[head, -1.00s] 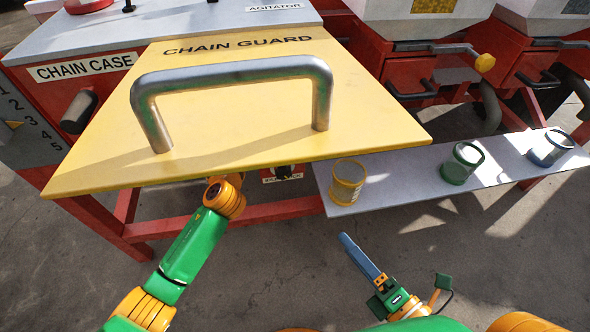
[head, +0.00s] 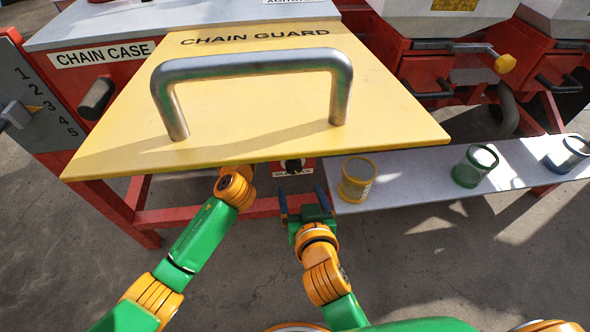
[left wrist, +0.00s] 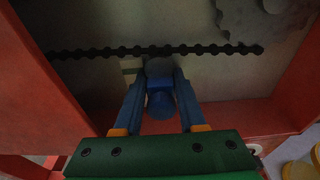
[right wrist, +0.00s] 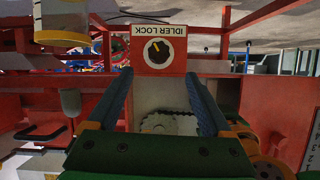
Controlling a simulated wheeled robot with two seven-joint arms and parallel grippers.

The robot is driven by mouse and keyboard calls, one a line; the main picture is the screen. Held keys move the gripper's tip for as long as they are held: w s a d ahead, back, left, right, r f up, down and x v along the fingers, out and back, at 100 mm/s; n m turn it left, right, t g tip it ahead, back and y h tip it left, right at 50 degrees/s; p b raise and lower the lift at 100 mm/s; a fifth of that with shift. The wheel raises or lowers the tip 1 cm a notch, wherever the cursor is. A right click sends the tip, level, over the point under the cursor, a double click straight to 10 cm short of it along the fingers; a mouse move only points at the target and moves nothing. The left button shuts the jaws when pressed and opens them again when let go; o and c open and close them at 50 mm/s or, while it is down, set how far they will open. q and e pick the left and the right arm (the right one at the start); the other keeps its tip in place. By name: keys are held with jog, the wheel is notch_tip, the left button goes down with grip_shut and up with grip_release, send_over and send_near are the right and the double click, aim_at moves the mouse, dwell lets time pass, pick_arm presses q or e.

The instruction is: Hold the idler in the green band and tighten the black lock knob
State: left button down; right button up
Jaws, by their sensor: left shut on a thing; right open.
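The blue idler (left wrist: 160,100) shows in the left wrist view beside the dark chain (left wrist: 100,52). My left gripper (left wrist: 161,82) is shut on it. A pale plate with a dull greenish mark (left wrist: 131,68) lies just left of the idler; whether the idler is in the green band I cannot tell. In the head view the yellow chain guard (head: 260,110) hides my left gripper. The black lock knob (right wrist: 158,52), on a white IDLER LOCK plate, faces my right gripper (right wrist: 158,76). My right gripper (head: 303,193) is open and empty, short of the knob (head: 293,165) at the guard's front edge.
A grey shelf (head: 415,192) to the right holds a yellow-rimmed cup (head: 357,182), a green cup (head: 474,166) and a blue cup (head: 567,155). A red frame bar (head: 180,215) runs below the guard. A toothed wheel (left wrist: 250,25) sits above the chain's right end.

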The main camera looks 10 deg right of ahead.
aim_at(294, 169)
jog(key=x, duration=1)
jog(key=shift+d+f, duration=0.1)
jog(key=shift+f, duration=0.05)
grip_shut()
jog(key=shift+d+m+y, duration=0.1)
jog(key=shift+m+y, duration=0.9)
jog(key=shift+m, duration=0.3)
